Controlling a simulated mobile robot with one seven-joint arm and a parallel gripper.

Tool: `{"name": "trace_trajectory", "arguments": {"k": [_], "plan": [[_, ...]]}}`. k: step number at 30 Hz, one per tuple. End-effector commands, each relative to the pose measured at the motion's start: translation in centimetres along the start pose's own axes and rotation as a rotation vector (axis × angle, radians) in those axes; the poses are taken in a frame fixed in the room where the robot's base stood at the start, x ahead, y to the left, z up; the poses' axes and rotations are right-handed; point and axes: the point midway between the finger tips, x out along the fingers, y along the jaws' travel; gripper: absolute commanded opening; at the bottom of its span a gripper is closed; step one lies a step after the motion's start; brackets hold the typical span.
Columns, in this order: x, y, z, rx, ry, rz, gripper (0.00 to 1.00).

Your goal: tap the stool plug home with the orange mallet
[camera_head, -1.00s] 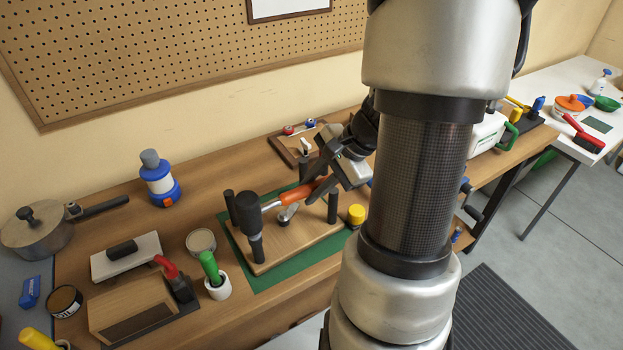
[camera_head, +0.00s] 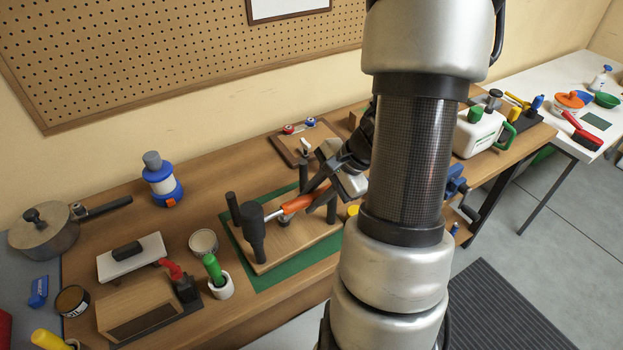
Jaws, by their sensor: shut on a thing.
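My gripper (camera_head: 332,178) is shut on the orange handle (camera_head: 298,203) of the mallet. The mallet's dark head (camera_head: 252,213) points left and overlaps the front left leg of the upturned stool; I cannot tell whether they touch. The stool is a wooden board (camera_head: 300,240) with black legs pointing up, such as the back left leg (camera_head: 232,208). It lies on a green mat (camera_head: 288,273). A small grey piece (camera_head: 284,219), perhaps the plug, shows on the board below the handle, partly hidden. How deep it sits cannot be told.
A white cup with a green-handled tool (camera_head: 220,285), an open tin (camera_head: 203,243) and a blue-white lantern-like canister (camera_head: 162,180) stand left of the mat. A wooden board with small parts (camera_head: 292,150) lies behind. My arm hides much of the bench's right part.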

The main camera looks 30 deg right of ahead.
Motion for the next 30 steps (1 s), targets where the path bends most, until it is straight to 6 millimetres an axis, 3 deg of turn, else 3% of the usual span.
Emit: {"name": "trace_trajectory", "arguments": {"k": [5,24,30], "plan": [[-0.5,-0.3,0.2,-0.004,0.002,-0.004,0.0],[-6.9,-3.3,2.9,-0.006,0.003,-0.005,0.0],[-8.0,-3.7,3.4,-0.004,0.002,-0.004,0.0]]}}
